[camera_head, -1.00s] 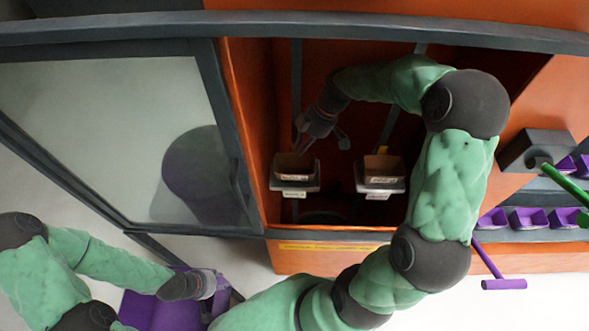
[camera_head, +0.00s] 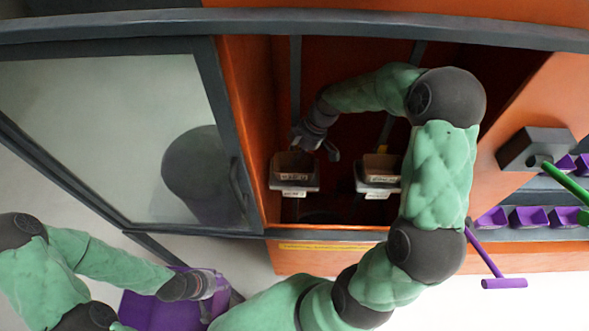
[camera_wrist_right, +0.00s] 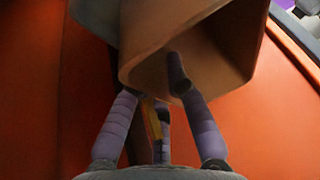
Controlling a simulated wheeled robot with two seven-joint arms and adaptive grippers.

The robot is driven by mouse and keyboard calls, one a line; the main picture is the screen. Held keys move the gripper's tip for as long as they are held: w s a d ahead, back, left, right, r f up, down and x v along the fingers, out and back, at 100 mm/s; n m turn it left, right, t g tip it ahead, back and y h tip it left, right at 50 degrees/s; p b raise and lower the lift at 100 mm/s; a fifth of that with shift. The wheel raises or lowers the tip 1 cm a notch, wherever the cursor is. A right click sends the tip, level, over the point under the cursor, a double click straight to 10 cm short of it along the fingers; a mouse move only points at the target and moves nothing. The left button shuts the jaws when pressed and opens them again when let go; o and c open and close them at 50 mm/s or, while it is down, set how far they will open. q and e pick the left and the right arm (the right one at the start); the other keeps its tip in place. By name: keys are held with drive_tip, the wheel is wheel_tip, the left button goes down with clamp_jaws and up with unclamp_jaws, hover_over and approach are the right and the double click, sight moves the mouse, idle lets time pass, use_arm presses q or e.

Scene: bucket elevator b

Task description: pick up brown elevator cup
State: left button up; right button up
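Two brown elevator cups sit in grey holders inside the orange housing in the head view, a left one (camera_head: 294,162) and a right one (camera_head: 382,166). My right gripper (camera_head: 316,152) reaches in at the upper edge of the left cup. In the right wrist view a brown cup (camera_wrist_right: 215,40) fills the top, its hollow facing the camera. The right gripper's fingers (camera_wrist_right: 160,105) are spread, one overlapping the hollow and one near the cup's left edge. Whether they touch it is unclear. My left gripper (camera_head: 208,284) is at lower left by a purple bin; its fingers are unclear.
The purple bin (camera_head: 150,311) stands at lower left. The housing's orange walls (camera_head: 252,130) and lower sill close around my right arm. A glass door (camera_head: 100,120) stands open at left. Purple cups (camera_head: 530,217) line a shelf at right, near a purple hammer-like tool (camera_head: 503,283).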

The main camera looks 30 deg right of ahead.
drive_tip(key=shift+f+b, duration=0.2)
drive_tip(key=shift+b, duration=0.1)
idle(0.4)
clamp_jaws()
